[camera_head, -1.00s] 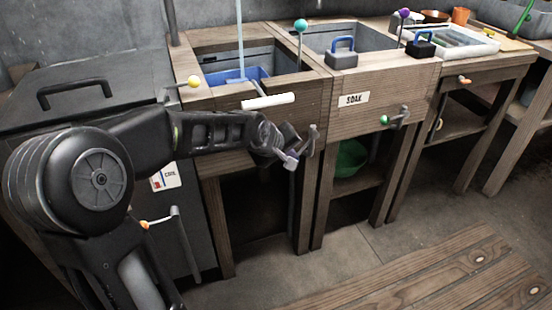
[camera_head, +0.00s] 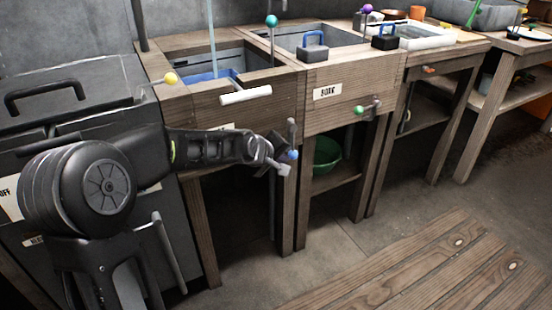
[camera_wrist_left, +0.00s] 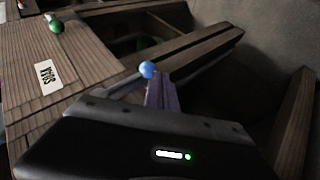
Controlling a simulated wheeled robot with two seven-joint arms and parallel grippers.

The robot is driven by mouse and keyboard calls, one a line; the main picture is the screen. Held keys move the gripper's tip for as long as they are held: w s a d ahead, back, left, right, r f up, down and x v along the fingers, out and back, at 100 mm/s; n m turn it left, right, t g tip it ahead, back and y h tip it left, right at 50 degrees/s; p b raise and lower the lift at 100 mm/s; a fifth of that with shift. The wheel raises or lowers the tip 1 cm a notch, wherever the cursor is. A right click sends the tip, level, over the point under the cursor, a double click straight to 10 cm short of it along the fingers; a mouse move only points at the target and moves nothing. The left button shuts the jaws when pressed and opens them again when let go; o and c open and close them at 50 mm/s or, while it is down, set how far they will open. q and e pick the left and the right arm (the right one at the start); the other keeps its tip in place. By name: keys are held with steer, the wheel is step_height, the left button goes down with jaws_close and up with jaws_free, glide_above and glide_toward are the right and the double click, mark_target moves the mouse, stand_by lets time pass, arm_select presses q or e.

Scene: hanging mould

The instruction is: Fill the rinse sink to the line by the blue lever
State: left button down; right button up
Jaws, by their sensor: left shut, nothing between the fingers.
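The rinse sink (camera_head: 190,92) is the left wooden basin. Blue water (camera_head: 226,73) shows inside, with a thin pale stream (camera_head: 211,35) coming down into it; I cannot make out a fill line. The blue lever's ball (camera_head: 292,155) is at the front post right of this sink, below an upright grey bar (camera_head: 291,131). My left gripper (camera_head: 284,170) is shut and empty close beside the blue ball; I cannot tell whether they touch. In the left wrist view the blue ball (camera_wrist_left: 147,69) sits just beyond the fingertips (camera_wrist_left: 161,92). My right gripper is out of view.
The middle sink (camera_head: 315,75) bears a "SOAK" label and a green-knobbed lever (camera_head: 361,110). A white bar (camera_head: 246,95) sticks out above my arm. A green bowl (camera_head: 326,153) stands on the shelf below. Open floor (camera_head: 335,250) lies in front.

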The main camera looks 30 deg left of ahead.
arm_select(q)
steer(key=shift+w+d+f, duration=0.25)
steer(key=shift+w, duration=0.1)
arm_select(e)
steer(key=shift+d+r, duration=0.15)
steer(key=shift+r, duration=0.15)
